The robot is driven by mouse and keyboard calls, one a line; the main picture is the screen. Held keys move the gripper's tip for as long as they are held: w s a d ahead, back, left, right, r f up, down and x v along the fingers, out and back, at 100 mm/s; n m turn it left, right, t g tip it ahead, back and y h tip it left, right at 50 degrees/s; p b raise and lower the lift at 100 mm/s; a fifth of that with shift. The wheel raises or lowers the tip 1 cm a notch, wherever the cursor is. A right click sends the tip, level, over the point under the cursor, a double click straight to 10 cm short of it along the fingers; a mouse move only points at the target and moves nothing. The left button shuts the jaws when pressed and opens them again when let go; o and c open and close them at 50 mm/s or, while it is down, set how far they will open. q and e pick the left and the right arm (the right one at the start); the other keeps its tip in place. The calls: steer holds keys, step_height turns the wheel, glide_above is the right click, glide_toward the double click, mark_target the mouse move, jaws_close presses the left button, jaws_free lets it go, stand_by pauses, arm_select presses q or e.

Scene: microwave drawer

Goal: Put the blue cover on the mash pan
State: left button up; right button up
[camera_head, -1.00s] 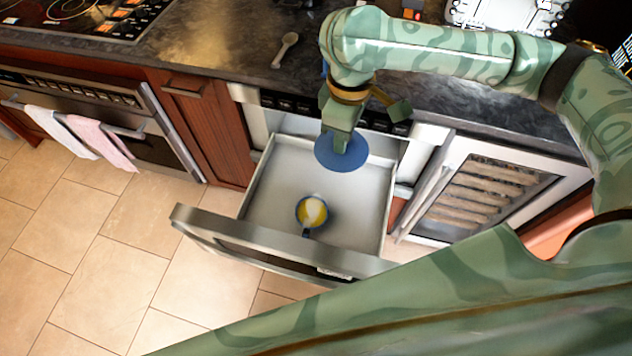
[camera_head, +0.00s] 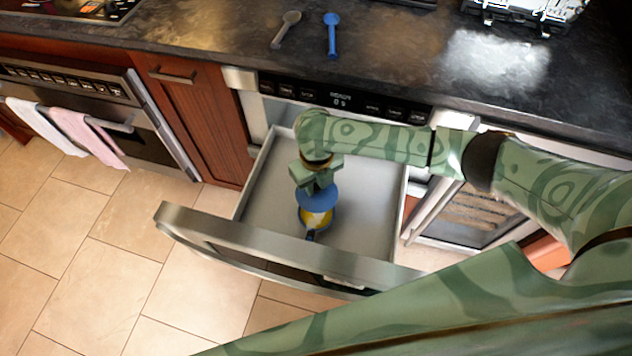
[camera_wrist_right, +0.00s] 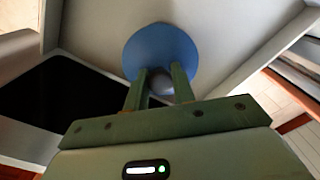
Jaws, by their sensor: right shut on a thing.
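The round blue cover (camera_head: 316,201) hangs under my right gripper (camera_head: 317,188), inside the open drawer. The pan's handle (camera_head: 310,236) points toward the drawer front. The pan is hidden in the right wrist view. My left gripper does not show.
The microwave drawer (camera_head: 262,200) is pulled out, its walls around the pan and its front panel (camera_head: 280,255) nearest me. Drawer floor beside the pan is clear.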

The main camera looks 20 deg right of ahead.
mark_target(317, 193)
steer(key=shift+f+b, duration=2.1)
steer(key=shift+f, duration=0.85)
arm_select(q)
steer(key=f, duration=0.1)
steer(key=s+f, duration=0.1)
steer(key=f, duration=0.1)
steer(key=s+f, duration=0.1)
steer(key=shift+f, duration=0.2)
steer(key=shift+b, duration=0.3)
arm_select(e)
steer(key=shift+w+f, duration=0.15)
steer(key=shift+f, duration=0.1)
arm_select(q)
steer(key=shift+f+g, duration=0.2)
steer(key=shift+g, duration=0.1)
arm_select(e)
steer(key=shift+f, duration=0.7)
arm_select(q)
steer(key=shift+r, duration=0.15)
arm_select(e)
steer(key=o, duration=1.5)
